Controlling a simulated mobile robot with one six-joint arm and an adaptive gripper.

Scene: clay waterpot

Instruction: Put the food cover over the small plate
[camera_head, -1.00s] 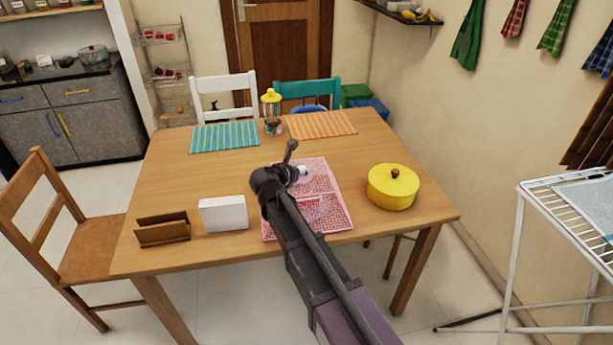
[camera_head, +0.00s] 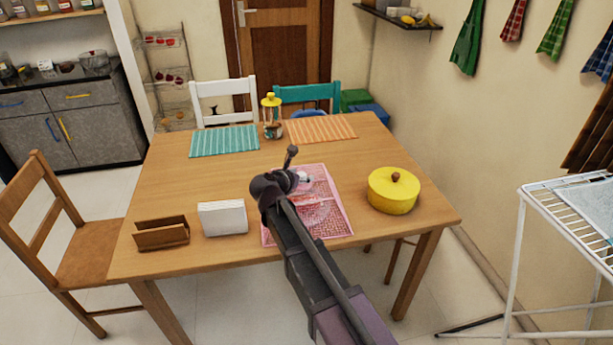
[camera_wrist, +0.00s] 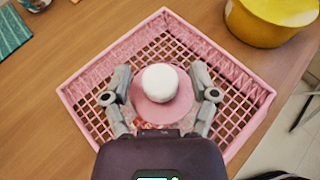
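A pink lattice square (camera_head: 332,220), which looks like the food cover, lies on the table's front middle. In the wrist view it is a pink mesh with a raised rim (camera_wrist: 85,70), and a white round knob (camera_wrist: 160,83) on a pink disc (camera_wrist: 160,113) stands at its middle. My gripper (camera_wrist: 161,72) is open, with a finger on each side of the knob and a gap on both sides. In the head view my arm covers part of the pink square. A faint round shape with red marks shows there; I cannot tell whether it is the small plate.
A yellow lidded pot (camera_head: 394,191) stands to the right of the pink square. A white napkin block (camera_head: 223,218) and a brown holder (camera_head: 161,233) stand to the left. A yellow-topped jar (camera_head: 272,118) and two striped mats are at the back. The table's middle left is clear.

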